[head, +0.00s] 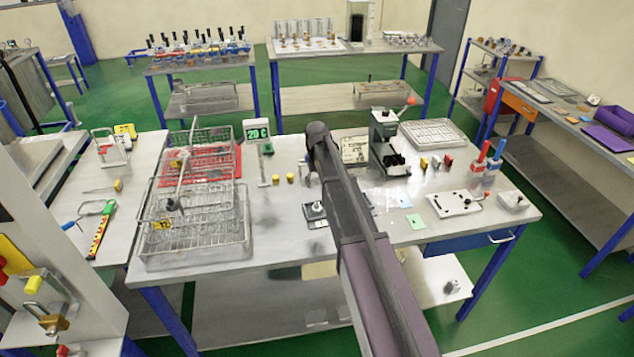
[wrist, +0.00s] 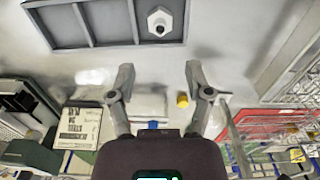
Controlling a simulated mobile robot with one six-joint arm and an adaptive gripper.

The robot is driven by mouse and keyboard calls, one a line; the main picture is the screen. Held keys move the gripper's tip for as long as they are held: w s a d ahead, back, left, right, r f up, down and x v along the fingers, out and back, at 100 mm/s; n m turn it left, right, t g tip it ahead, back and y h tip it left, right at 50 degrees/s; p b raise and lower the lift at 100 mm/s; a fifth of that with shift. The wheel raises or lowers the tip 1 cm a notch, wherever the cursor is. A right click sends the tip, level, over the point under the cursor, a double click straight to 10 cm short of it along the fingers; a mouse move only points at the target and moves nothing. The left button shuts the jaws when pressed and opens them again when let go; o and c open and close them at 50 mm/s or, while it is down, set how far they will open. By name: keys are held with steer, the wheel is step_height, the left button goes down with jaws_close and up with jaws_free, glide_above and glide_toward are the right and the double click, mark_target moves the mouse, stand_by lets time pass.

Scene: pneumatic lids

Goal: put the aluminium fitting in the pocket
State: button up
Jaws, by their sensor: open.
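In the wrist view, a pale hexagonal fitting with a dark hole (wrist: 160,21) sits in the end compartment of a grey tray (wrist: 88,44) divided into several pockets. It also shows as a small pale piece (head: 317,210) in the head view, left of my arm, which hides most of the tray. My gripper (wrist: 159,72) is open and empty, its two fingers spread apart. The tray with the fitting lies beyond the fingertips, apart from them. In the head view my arm hides most of the gripper.
Wire baskets (head: 197,225) and a red tray (head: 210,163) stand on the left of the bench. Small yellow cylinders (head: 290,178) stand behind. A grey press (head: 386,140) and a white plate (head: 455,203) are on the right. The bench's front edge has some bare room.

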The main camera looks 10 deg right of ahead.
steer(key=shift+s, duration=0.1)
steer(key=s+m, duration=0.1)
steer(key=s, duration=2.7)
steer(key=shift+s, duration=0.25)
